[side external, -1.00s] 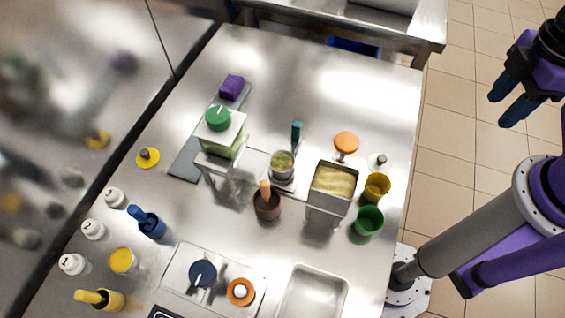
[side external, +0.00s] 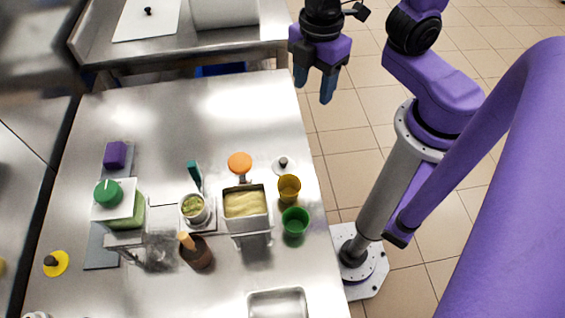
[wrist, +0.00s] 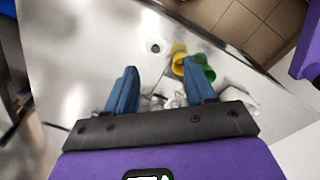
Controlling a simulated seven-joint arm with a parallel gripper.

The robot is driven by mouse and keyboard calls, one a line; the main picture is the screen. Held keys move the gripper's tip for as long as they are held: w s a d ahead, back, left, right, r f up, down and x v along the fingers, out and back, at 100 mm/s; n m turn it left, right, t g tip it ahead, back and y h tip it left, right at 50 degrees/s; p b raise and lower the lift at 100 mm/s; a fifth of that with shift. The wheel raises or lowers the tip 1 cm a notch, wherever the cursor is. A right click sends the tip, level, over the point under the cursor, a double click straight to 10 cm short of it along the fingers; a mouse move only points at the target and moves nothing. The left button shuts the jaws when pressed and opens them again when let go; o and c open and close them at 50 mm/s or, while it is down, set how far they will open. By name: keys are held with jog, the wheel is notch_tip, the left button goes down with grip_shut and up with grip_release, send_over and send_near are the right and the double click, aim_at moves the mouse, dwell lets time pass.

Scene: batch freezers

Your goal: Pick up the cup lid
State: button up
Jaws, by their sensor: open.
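A pale, see-through round lid with a dark knob (side external: 283,163) lies on the steel table behind the yellow cup (side external: 289,188) and green cup (side external: 295,222). In the wrist view the lid's knob (wrist: 155,47) shows beyond the fingers. A second lid, yellow with a dark knob (side external: 55,263), lies at the table's left; which one is the cup lid is not marked. My gripper (side external: 314,84) is open and empty, fingers pointing down, near the table's far right corner. In the wrist view its blue fingers (wrist: 159,68) are apart with nothing between them.
An orange disc (side external: 240,162), a container of pale yellow contents (side external: 246,204), a brown pot (side external: 196,252) and a green-capped dispenser (side external: 120,205) stand nearby. The table's far part is clear. Floor lies beyond its right edge.

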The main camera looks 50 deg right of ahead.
jog(key=w+a+f+n, duration=0.3)
jog(key=a, duration=0.3)
send_over(283, 160)
jog(key=shift+a+f, duration=0.1)
jog(key=shift+f, duration=5.85)
jog(key=shift+f, duration=0.1)
jog(key=shift+f, duration=2.4)
grip_shut()
